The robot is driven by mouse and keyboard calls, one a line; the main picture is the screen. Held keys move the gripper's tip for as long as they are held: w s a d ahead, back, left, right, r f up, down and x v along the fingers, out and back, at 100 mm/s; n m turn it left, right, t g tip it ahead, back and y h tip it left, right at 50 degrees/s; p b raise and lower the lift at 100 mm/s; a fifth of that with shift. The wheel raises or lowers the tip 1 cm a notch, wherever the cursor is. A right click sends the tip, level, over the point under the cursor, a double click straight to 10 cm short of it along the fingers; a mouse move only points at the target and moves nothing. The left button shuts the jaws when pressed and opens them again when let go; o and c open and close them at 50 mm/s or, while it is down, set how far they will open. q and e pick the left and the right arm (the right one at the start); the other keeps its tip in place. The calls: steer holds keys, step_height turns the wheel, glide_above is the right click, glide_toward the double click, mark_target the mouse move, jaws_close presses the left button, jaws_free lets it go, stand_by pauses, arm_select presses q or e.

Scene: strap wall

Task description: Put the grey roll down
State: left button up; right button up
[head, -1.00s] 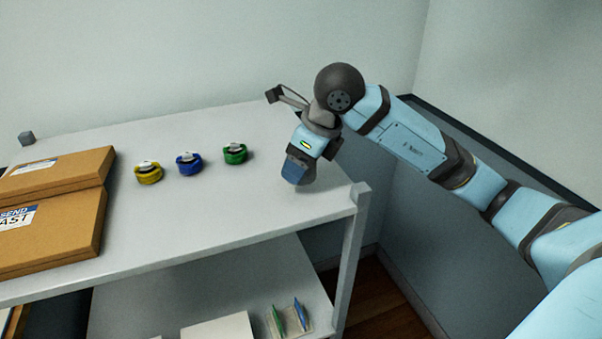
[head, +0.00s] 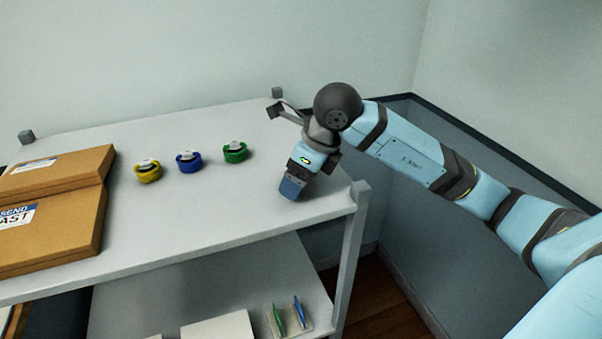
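My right gripper (head: 292,190) points down at the right end of the grey shelf top (head: 215,215), low over it or at its surface. Its dark blue end shows from the back, so I cannot see whether its fingers are open or shut. I see no grey roll; anything between the fingers is hidden. A yellow roll (head: 148,173), a blue roll (head: 189,163) and a green roll (head: 235,153) stand in a row to the left of the gripper, apart from each other. My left gripper is not in view.
Brown cardboard boxes (head: 50,235) lie at the left of the shelf top. A corner post (head: 352,230) stands at its right front. A lower shelf (head: 255,275) holds a small holder with green and blue items (head: 298,311).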

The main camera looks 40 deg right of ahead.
steer(key=b+v, duration=0.1)
steer(key=v, duration=1.1)
steer(key=shift+r, duration=0.1)
